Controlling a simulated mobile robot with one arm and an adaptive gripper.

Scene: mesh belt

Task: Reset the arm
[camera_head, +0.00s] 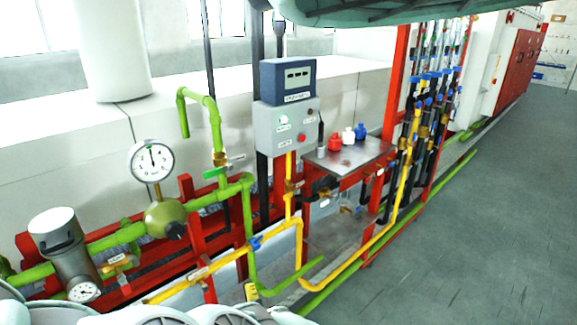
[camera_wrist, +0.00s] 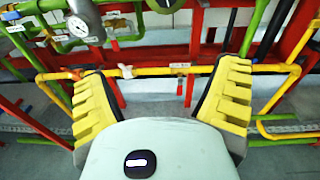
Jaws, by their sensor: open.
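My gripper (camera_wrist: 160,92) shows in the wrist view with its two yellow ribbed fingers spread wide apart. It is open and nothing is between the fingers. Beyond it are a yellow pipe (camera_wrist: 143,71) and red frame bars. In the head view, pale rounded parts of my arm show along the bottom left edge, and a greenish part of my own body crosses the top. The gripper's fingers do not show in the head view.
Green pipes (camera_head: 215,196), a yellow pipe (camera_head: 200,270), a pressure gauge (camera_head: 152,160) and a grey control box (camera_head: 287,127) stand close ahead. A metal shelf (camera_head: 350,156) carries red, white and blue items. The grey floor (camera_head: 470,230) at right is clear.

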